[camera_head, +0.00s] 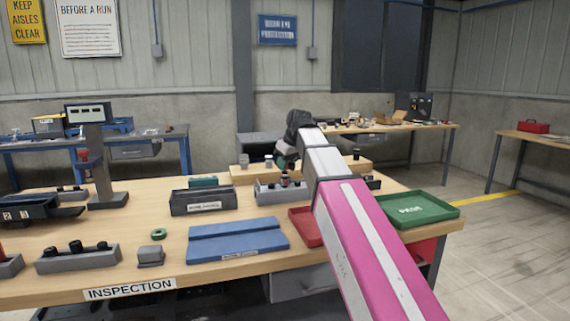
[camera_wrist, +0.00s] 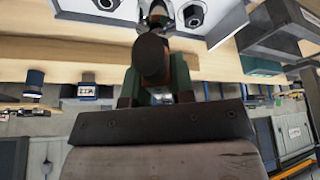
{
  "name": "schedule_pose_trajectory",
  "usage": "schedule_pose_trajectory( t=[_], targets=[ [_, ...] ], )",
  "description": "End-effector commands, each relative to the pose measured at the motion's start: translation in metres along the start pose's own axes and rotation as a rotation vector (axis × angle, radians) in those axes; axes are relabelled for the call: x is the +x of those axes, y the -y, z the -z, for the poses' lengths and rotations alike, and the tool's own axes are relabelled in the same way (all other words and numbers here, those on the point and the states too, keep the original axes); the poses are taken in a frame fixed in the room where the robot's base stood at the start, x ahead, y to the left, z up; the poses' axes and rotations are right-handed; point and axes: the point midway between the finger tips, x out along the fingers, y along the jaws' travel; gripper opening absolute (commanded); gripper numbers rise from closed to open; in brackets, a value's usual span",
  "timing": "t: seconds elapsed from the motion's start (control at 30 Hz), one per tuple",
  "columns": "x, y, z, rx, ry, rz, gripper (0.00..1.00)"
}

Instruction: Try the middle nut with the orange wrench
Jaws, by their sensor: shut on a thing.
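The grey nut block (camera_head: 268,196) stands on the inspection table, left of my arm. It fills the top of the wrist view (camera_wrist: 225,18), with one nut (camera_wrist: 193,14) to the right and another (camera_wrist: 105,3) at the left edge. My gripper (camera_wrist: 155,88) is shut on an upright tool, taken as the wrench (camera_wrist: 151,56); its round end looks dark brown there. The tool's metal lower end (camera_wrist: 155,12) is over the block between those two nuts. The middle nut is hidden, so contact with it cannot be told. In the head view my gripper (camera_head: 286,160) is partly hidden.
A dark labelled bin (camera_head: 203,201) stands left of the block, and a blue tray (camera_head: 238,241) lies in front. A red tray (camera_head: 304,228) and the green PASS tray (camera_head: 408,209) lie beside my arm. A gauge stand (camera_head: 97,155) rises at left.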

Motion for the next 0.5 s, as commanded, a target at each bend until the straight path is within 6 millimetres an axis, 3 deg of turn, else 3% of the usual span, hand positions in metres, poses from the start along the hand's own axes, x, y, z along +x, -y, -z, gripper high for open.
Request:
schedule_pose_trajectory(
  t=[0.5],
  targets=[
    [0.0060, 0.0001, -0.0026, 0.000, 0.000, 0.000, 0.00]
  ],
)
